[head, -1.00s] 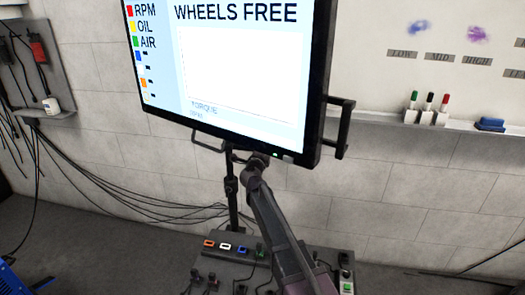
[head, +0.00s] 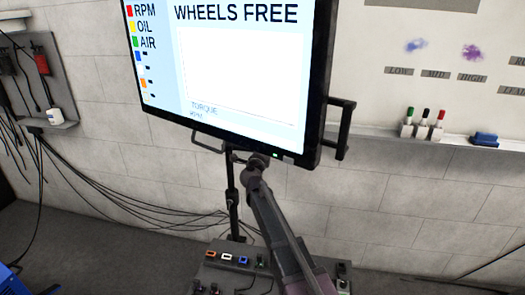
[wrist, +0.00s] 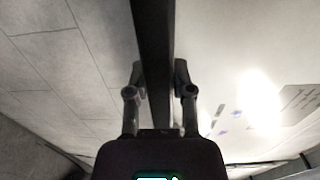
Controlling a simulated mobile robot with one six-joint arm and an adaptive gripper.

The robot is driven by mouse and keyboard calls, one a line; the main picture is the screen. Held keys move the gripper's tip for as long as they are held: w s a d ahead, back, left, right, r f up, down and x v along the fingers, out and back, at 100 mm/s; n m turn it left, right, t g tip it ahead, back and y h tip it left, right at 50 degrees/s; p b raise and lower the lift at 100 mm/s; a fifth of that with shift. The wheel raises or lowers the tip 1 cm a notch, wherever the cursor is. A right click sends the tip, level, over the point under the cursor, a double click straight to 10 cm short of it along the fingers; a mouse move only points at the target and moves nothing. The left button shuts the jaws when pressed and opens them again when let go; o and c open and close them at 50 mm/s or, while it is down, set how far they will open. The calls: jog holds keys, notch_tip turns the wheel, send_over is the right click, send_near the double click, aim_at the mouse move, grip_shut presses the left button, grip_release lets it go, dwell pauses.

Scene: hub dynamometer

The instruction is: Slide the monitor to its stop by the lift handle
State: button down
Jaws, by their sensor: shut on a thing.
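The monitor (head: 240,70) is a large black-framed screen reading "WHEELS FREE", on a dark post (head: 232,200) in the head view. The lift handle (head: 206,146) is a thin dark bar under its lower edge. My gripper (head: 250,160) is at this lower edge, near the right part of the handle, which my arm partly hides. In the wrist view a dark bar (wrist: 154,50) runs between the two fingers of my gripper (wrist: 158,78), which is shut on it; it appears to be the lift handle. A black side handle (head: 343,128) is on the monitor's right edge, apart from my gripper.
A console (head: 220,272) with coloured switches stands below the post, partly behind my arm. A ledge (head: 385,143) with markers and a blue eraser (head: 484,139) is on the right wall. Cables (head: 100,190) hang along the left wall.

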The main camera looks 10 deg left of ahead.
jog(key=shift+w+r, duration=0.15)
jog(key=shift+w, duration=0.05)
jog(key=c, duration=0.8)
grip_release()
jog(key=o, duration=0.3)
jog(key=shift+s+r, duration=0.15)
jog(key=shift+s, duration=0.25)
jog(key=shift+s, duration=0.2)
jog(key=s, duration=0.7)
jog(key=s+a, duration=0.1)
jog(key=s, duration=0.3)
